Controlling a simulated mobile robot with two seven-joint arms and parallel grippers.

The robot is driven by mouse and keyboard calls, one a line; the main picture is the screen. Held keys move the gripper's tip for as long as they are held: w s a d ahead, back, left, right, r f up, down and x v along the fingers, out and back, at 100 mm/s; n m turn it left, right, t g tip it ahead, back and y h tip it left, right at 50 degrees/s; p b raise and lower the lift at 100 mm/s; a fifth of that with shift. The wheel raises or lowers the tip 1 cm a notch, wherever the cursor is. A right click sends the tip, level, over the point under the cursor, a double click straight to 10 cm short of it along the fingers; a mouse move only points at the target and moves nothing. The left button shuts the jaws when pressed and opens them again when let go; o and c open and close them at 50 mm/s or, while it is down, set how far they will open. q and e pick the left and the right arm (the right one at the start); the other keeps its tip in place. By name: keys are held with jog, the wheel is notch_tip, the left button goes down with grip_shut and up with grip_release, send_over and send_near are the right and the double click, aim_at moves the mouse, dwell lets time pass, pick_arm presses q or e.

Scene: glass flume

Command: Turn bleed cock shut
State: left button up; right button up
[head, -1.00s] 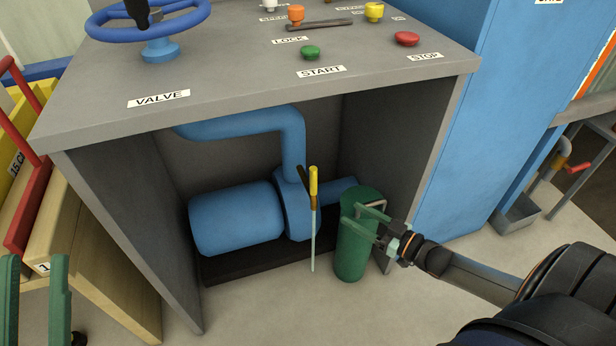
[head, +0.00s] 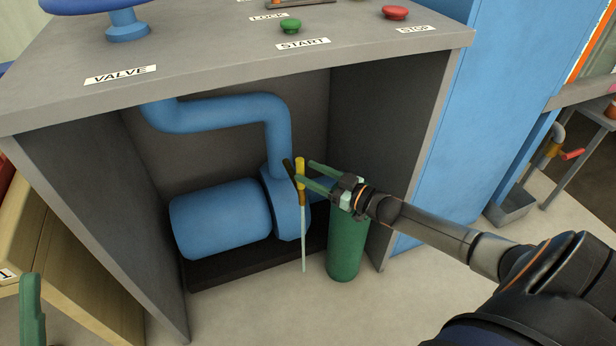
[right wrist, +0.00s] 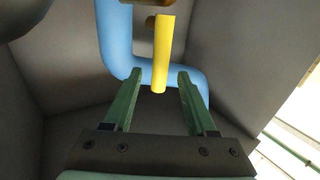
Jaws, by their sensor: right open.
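The bleed cock's yellow handle (head: 300,166) stands about upright beside the blue pump (head: 290,215), inside the grey cabinet. A dark brownish part and a thin pale tube (head: 303,240) hang with it. My right gripper (head: 304,172) is open, its green fingers reaching left at the handle. In the right wrist view the yellow handle (right wrist: 162,55) shows between the two fingertips (right wrist: 158,78), with clear space on both sides. I cannot tell how deep it sits between them. One green finger of my left gripper (head: 31,310) shows at the lower left.
A green cylinder (head: 345,250) stands on the floor below my right gripper. The cabinet's right wall (head: 385,130) is close behind my arm. A blue pipe (head: 220,112) runs above the pump. The grey top with labels (head: 200,60) overhangs. Floor in front is clear.

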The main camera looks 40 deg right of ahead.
jog(key=shift+w+a, duration=0.25)
jog(key=shift+w, duration=0.4)
jog(key=shift+c, duration=0.3)
grip_shut()
dwell(0.7)
